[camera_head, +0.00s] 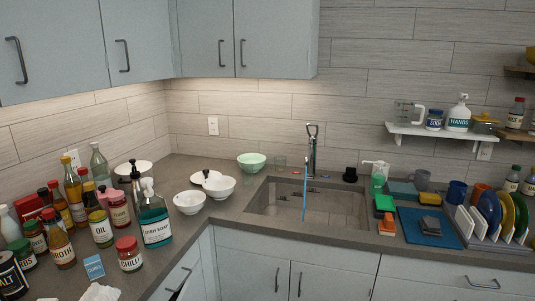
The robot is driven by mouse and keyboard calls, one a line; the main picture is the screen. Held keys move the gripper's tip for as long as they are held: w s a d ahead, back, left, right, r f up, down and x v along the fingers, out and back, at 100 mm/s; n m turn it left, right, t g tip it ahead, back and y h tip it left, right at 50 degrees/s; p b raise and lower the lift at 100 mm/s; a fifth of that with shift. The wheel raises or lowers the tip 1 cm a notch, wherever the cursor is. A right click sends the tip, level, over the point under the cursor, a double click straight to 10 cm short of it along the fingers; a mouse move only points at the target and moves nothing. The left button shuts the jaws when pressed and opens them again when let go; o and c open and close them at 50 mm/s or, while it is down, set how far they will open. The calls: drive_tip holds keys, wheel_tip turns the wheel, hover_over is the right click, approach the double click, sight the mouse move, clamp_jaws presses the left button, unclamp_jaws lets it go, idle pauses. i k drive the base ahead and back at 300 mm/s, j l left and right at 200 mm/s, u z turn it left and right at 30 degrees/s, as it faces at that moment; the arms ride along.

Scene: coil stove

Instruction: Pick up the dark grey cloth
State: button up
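A small dark grey folded item that looks like the cloth (431,229) lies on the blue mat (449,238), on the counter to the right of the sink. A slightly lighter grey piece shows at its top; I cannot tell whether that is a fold or a separate thing. My gripper is not in view, so its opening and what it may hold cannot be seen.
A dish rack (491,243) with plates stands right of the mat. Green and orange items (386,226) sit left of it, by the sink (335,205). A teal folded item (403,190) and mugs are behind. Bottles and jars crowd the left counter.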

sight(430, 226)
drive_tip(key=i+l, duration=0.2)
drive_tip(key=i, duration=0.15)
drive_tip(key=l, duration=0.4)
drive_tip(key=k+z, duration=0.1)
drive_tip(key=k, duration=0.2)
drive_tip(key=k+l, duration=0.1)
drive_tip(key=l, duration=0.2)
drive_tip(key=k+l+u, duration=0.1)
drive_tip(key=k+l+z, duration=0.1)
drive_tip(key=k+l, duration=0.15)
drive_tip(key=k, duration=0.25)
